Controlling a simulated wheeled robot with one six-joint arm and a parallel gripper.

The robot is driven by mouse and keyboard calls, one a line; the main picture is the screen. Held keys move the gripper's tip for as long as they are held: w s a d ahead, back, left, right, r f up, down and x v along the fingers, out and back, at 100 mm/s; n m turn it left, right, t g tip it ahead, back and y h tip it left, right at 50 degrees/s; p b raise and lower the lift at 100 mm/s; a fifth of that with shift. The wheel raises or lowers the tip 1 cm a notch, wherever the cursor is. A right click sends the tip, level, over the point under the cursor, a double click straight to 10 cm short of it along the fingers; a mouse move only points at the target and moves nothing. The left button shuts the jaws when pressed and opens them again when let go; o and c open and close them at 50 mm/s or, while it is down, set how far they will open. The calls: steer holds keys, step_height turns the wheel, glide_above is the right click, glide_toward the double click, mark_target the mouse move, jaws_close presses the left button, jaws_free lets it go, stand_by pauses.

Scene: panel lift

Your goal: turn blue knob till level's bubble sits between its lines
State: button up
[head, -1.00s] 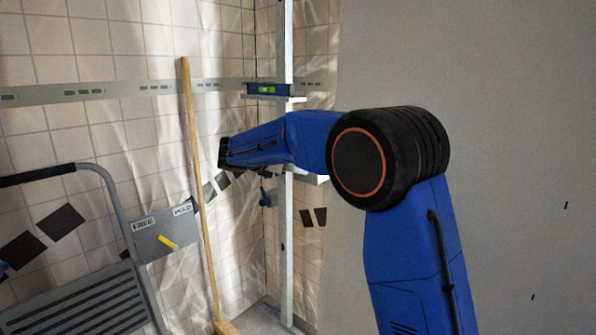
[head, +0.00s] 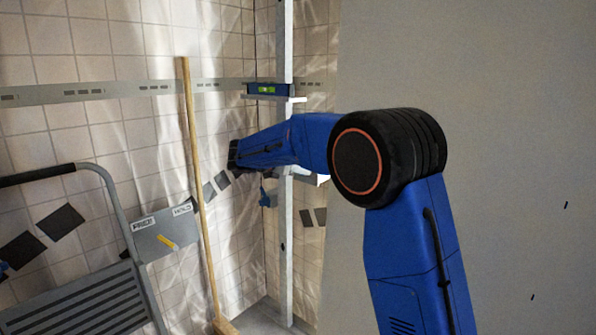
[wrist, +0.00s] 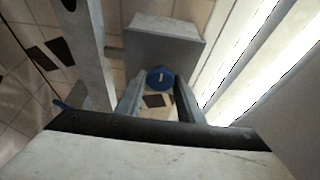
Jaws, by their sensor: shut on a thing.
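The blue knob (wrist: 160,77) shows in the wrist view, under a grey block (wrist: 165,45), with a small pale mark on its face. My gripper (wrist: 160,98) is shut on it, one finger on each side. In the head view my blue arm hides the gripper and the knob. The blue level (head: 268,90) lies on a pale ledge at the upright post, with a lit green vial. The vial is too small to tell where the bubble sits against the lines.
A wooden broom (head: 194,170) leans on the tiled wall. A pale upright post (head: 285,240) stands beyond my arm. A small blue part (head: 266,196) hangs beside it.

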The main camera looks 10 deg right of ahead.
steer(key=shift+s+d+f+m+t+y, duration=0.1)
steer(key=shift+m+t+y, duration=0.3)
steer(key=shift+m+t, duration=0.65)
steer(key=shift+s+m+t+y, duration=0.1)
steer(key=shift+m+t+y, duration=0.4)
steer(key=shift+m, duration=1.05)
steer(key=shift+t, duration=0.25)
steer(key=o, duration=1)
steer(key=shift+o, duration=0.2)
steer(key=v, duration=1.7)
steer(key=shift+a, duration=0.25)
